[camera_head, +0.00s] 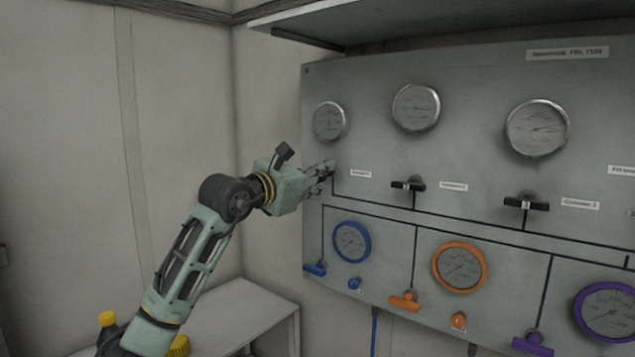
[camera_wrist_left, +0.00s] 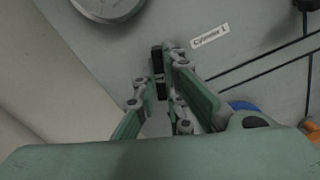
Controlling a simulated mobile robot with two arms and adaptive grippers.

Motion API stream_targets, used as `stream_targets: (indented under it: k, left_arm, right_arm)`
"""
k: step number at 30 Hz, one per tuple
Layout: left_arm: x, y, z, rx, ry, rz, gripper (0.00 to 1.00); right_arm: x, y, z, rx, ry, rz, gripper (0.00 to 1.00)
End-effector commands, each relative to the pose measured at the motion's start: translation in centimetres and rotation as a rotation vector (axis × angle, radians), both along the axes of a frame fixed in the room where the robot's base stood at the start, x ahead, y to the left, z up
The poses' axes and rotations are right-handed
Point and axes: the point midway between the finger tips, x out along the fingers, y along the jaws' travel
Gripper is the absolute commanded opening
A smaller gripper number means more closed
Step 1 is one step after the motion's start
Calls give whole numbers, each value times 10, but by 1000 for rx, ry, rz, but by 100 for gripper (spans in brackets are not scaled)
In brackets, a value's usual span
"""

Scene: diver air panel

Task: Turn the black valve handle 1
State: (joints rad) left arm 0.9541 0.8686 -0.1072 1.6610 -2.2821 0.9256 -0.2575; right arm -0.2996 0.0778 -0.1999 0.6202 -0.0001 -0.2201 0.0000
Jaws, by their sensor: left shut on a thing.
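The black valve handle 1 (camera_wrist_left: 157,72) sits on the grey panel beside a label reading "Cylinder 1" in the left wrist view. It stands nearly upright in that picture. My left gripper (camera_wrist_left: 165,88) is shut on it, with fingers on both sides. In the head view my left gripper (camera_head: 326,174) reaches the panel's left part and hides most of the handle. Two similar black handles, one in the middle (camera_head: 408,185) and one farther right (camera_head: 526,203), lie roughly horizontal. My right gripper is not in view.
Round gauges (camera_head: 330,121) line the panel (camera_head: 470,100) above the handles. Below are a blue gauge (camera_head: 351,242), an orange gauge (camera_head: 460,267), a purple gauge (camera_head: 608,311) and coloured handles. A shelf (camera_head: 400,22) juts out above. A white table (camera_head: 240,318) stands at lower left.

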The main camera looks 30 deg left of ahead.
Motion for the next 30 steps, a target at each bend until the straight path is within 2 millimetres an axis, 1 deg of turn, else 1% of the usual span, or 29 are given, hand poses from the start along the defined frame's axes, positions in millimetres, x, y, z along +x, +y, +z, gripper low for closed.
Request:
stream_targets:
  k: [1,6,12,29,30]
  left_arm:
    - [1,-1,-4,-31,9,-2,0]
    - [1,-1,-4,-124,16,-1,0]
    - [1,0,-3,-189,22,0,0]
    - [1,0,-4,-215,25,0,0]
    - [1,0,-4,-215,25,0,13]
  right_arm:
    - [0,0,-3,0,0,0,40]
    - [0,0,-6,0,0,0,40]
    - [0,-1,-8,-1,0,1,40]
    - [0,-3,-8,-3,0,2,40]
    - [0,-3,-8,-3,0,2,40]
